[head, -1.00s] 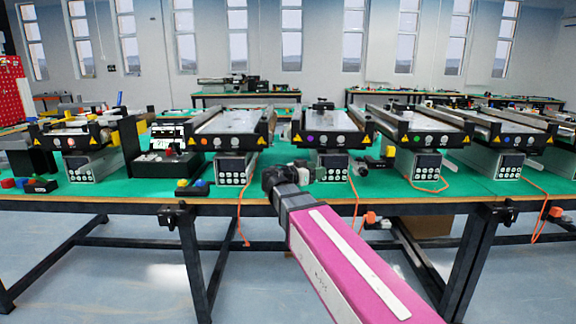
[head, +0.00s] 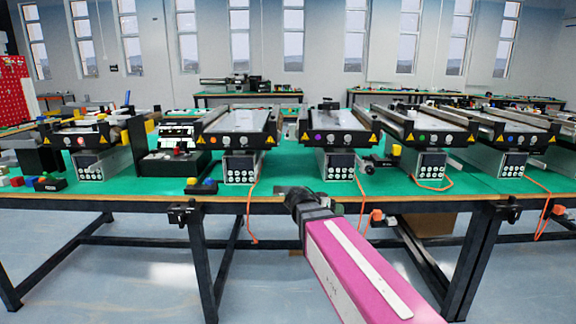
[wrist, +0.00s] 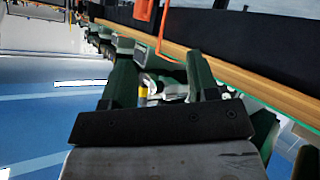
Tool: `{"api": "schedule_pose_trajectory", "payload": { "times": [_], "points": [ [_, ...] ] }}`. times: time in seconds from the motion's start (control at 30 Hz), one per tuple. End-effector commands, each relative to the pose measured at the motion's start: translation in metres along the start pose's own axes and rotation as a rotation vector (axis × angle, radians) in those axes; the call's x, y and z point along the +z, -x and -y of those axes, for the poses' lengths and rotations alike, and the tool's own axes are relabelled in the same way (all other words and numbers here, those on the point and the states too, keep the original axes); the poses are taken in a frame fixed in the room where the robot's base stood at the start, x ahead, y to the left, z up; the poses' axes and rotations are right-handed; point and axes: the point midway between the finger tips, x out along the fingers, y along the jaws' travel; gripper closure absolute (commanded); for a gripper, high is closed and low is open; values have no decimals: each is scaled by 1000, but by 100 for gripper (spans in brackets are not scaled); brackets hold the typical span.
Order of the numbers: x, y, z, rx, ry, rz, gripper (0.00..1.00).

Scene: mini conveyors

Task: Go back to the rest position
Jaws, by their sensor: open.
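My gripper (head: 292,191) is at the end of my pink arm, by the front edge of the green-topped table (head: 280,187) in the head view. In the wrist view the two dark fingers of my gripper (wrist: 160,75) stand apart with nothing held between them. The wrist picture is tilted and shows the wooden table edge (wrist: 235,80) on the right. In the head view the fingertips are small and hard to make out.
Several mini conveyors, one at the middle (head: 338,130), stand in a row on the table with control boxes below them. Orange cables (head: 250,215) hang over the front edge. A small black button box (head: 50,184) sits at the left. The floor in front is clear.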

Motion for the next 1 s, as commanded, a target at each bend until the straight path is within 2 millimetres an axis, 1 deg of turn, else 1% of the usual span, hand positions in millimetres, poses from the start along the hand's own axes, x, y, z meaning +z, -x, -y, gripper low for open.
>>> {"api": "schedule_pose_trajectory", "payload": {
  "times": [0.03, 0.07, 0.1, 0.17, 0.2, 0.27, 0.3, 0.4, 0.5, 0.6, 0.7, 0.8, 1.0],
  "points": [
    [22, -14, -4, -18, 56, 71, 46],
    [34, -22, -5, -35, 93, 118, 46],
    [54, -32, -7, -63, 146, 184, 46],
    [83, -46, -9, -117, 225, 285, 46],
    [102, -53, -11, -158, 275, 349, 46],
    [130, -62, -13, -229, 341, 441, 46],
    [148, -66, -15, -281, 382, 497, 46],
    [188, -73, -19, -423, 464, 619, 46],
    [218, -74, -21, -561, 517, 703, 46],
    [238, -73, -22, -671, 545, 752, 46],
    [249, -71, -22, -742, 557, 775, 46],
    [252, -70, -22, -773, 562, 782, 46],
    [252, -70, -21, -778, 564, 782, 46]
  ]
}}
